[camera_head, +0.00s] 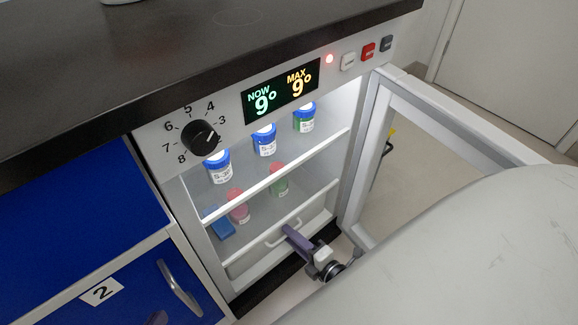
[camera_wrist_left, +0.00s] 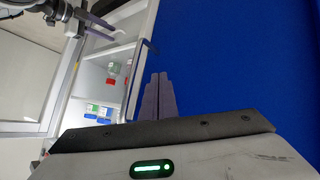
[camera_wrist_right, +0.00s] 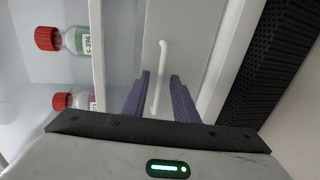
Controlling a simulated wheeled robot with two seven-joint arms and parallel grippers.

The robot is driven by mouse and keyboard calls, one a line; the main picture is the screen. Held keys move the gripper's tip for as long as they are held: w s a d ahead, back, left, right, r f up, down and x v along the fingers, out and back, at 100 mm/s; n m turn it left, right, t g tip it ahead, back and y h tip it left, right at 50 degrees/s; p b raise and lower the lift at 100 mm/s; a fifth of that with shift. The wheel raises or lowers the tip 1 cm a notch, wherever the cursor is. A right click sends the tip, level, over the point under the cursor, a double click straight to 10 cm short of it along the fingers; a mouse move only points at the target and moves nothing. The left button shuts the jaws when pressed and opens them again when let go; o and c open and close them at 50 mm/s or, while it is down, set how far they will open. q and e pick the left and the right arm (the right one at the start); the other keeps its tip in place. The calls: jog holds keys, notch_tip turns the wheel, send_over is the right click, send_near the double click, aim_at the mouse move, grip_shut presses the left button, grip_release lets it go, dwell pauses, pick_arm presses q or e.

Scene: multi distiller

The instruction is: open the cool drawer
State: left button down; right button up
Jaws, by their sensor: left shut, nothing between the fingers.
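The cool drawer (camera_head: 250,261) is the white front at the bottom of the lit cool cabinet and looks closed. Its white curved handle (camera_head: 283,236) is partly covered by my right gripper (camera_head: 289,230) in the head view. In the right wrist view, the handle (camera_wrist_right: 158,75) lies between the two purple fingers of my right gripper (camera_wrist_right: 159,80). The fingers are open, with a gap on each side of the handle.
The glass cabinet door (camera_head: 372,150) stands open on the right, close to my right arm. Several capped bottles (camera_head: 265,140) stand on the shelves above the drawer. A blue cupboard (camera_head: 135,290) with a grey handle (camera_head: 178,290) is at left. A dark worktop (camera_head: 200,50) overhangs.

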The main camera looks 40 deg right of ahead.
grip_shut()
dwell(1.4)
